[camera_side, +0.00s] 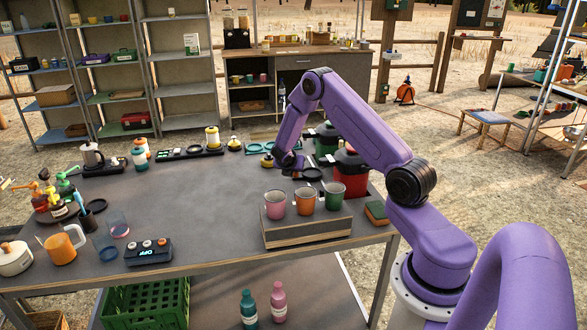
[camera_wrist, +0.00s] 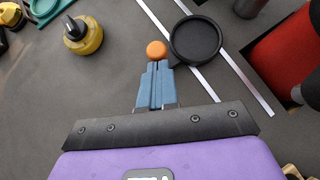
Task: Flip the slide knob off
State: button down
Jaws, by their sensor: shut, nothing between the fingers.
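In the wrist view, an orange round knob (camera_wrist: 156,49) lies right at the tips of my gripper (camera_wrist: 157,66). The blue-grey fingers are together with nothing between them. I cannot tell whether the tips touch the knob. Pale strips (camera_wrist: 218,50) run diagonally beside it, and a black round dish (camera_wrist: 196,40) sits just to its right. In the side view my gripper (camera_side: 290,168) is low over the back right of the table, with its fingertips hard to make out. A small control box (camera_side: 148,252) with several knobs and a lit display stands at the table's front left.
A yellow-and-black weight-like object (camera_wrist: 84,36) sits left of the fingers. A red canister (camera_side: 350,173) stands close on the right. Several cups, one orange (camera_side: 306,200), stand on a wooden riser (camera_side: 306,228) in front of my arm. The table's middle (camera_side: 190,195) is clear.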

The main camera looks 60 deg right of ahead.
jog(key=w+d, duration=0.7)
jog(key=shift+w+f, duration=0.1)
jog(key=shift+w+d, duration=0.5)
jog(key=shift+d, duration=0.1)
dwell(0.4)
jog(key=a, duration=0.1)
jog(key=s+a, duration=0.1)
jog(key=a, duration=0.1)
jog(key=a+r, duration=0.1)
jog(key=shift+s+a, duration=0.15)
jog(key=shift+a, duration=0.25)
jog(key=v, duration=0.9)
jog(key=shift+a+r, duration=0.1)
